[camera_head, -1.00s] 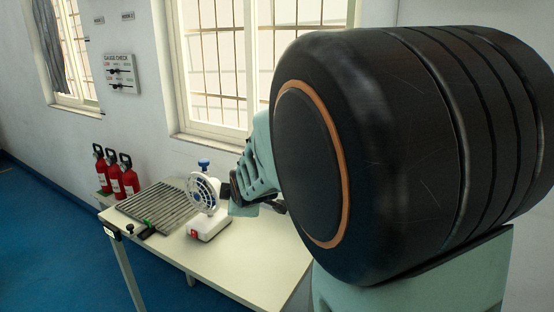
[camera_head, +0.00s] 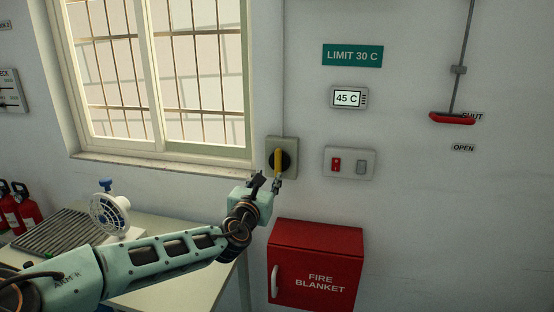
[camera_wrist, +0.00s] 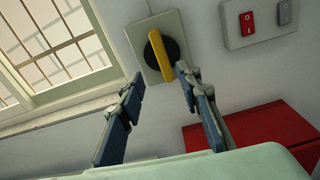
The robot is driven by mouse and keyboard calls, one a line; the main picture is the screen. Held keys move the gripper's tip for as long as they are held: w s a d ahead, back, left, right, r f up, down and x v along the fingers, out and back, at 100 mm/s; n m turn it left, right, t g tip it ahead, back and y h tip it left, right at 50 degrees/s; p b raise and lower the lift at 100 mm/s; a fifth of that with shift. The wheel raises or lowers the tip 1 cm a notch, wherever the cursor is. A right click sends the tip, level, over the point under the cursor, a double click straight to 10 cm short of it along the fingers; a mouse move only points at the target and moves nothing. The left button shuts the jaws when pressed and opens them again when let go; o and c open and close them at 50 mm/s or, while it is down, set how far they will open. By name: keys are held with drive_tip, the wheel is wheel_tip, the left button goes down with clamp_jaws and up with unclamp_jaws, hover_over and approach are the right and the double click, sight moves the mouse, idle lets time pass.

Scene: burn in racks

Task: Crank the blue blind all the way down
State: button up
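A yellow handle (camera_head: 278,160) stands upright on a round black knob, on a grey wall plate (camera_head: 291,144) to the right of the window. A thin line runs up the wall from this plate. My gripper (camera_head: 267,181) is just below the handle. In the wrist view, my gripper's (camera_wrist: 162,82) two fingers are apart with nothing between them. The yellow handle (camera_wrist: 160,54) shows just beyond the fingertips, between their directions, and seems apart from them. No blue blind shows in either current view. The window (camera_head: 165,80) shows bare panes and bars.
A switch plate (camera_head: 349,162), a 45 C display (camera_head: 349,98) and a red fire blanket box (camera_head: 315,265) are right of the handle. A table (camera_head: 180,290) with a fan (camera_head: 110,212) and a ribbed rack stands left, under my arm.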

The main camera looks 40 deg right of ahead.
sight(277, 158)
drive_tip(key=shift+n+t, duration=0.3)
drive_tip(key=shift+n, duration=0.1)
drive_tip(key=x, duration=0.3)
drive_tip(key=r+x, duration=0.1)
drive_tip(key=x, duration=0.7)
drive_tip(key=shift+s+d+r+p, duration=0.1)
drive_tip(key=shift+s+r+p, duration=0.2)
drive_tip(key=shift+p, duration=0.1)
drive_tip(key=shift+c, duration=0.4)
clamp_jaws()
